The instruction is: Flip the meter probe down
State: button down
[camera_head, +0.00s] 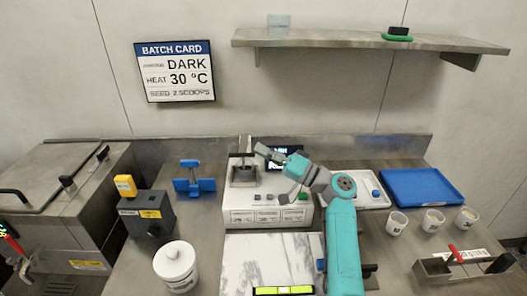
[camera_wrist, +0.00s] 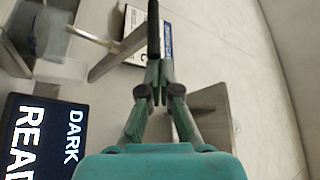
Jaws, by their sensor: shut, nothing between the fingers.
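The meter is a white boxy unit (camera_head: 270,213) on the bench, with a row of buttons and labels on its front. Its dark screen (camera_head: 290,153) is partly hidden behind my gripper in the head view; the wrist view shows the screen (camera_wrist: 42,135) reading "DARK" and "REA...". A grey upright with a crossbar (camera_head: 242,152) stands at the meter's left, above a dark cup. My gripper (camera_head: 262,150) is shut and empty beside the crossbar's right end. In the wrist view, a dark rod (camera_wrist: 153,28) lines up with my fingertips (camera_wrist: 155,80); I cannot tell whether they touch.
A marble slab (camera_head: 268,258) lies in front of the meter. A blue tray (camera_head: 420,187) and several white cups (camera_head: 397,224) are at the right. A blue stand (camera_head: 194,181) and a dark box (camera_head: 147,214) are at the left. A shelf (camera_head: 350,40) hangs above.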

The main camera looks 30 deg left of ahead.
jog(key=w+d, duration=0.1)
jog(key=d, duration=1.2)
jog(key=shift+w+f, duration=0.15)
jog(key=shift+f, duration=0.05)
